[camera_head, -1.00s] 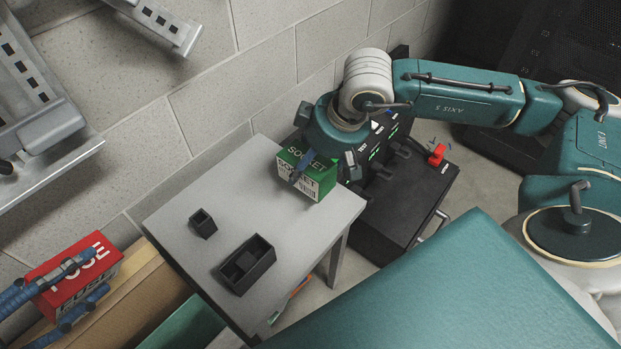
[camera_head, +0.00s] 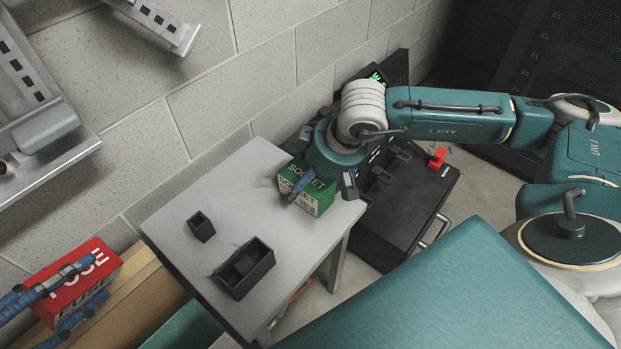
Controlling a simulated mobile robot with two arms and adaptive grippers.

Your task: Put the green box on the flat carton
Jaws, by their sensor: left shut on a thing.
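The green box (camera_head: 298,203), printed SOCKET, is at the right end of the grey table (camera_head: 180,255). My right gripper (camera_head: 322,188) is over it with fingers on both sides. The wrist hides part of the box, and I cannot tell whether the fingers press on it. My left gripper (camera_head: 75,292), with blue fingers, is shut on the red FUSE box (camera_head: 58,290) at the lower left. A tan, flat surface (camera_head: 145,300) lies beside the red box; I cannot tell whether it is the flat carton.
A small dark open box (camera_head: 201,227) and a larger dark divided tray (camera_head: 245,268) stand on the grey table. A black case (camera_head: 400,215) with a red part (camera_head: 437,158) stands right of the table. A block wall (camera_head: 215,100) runs behind.

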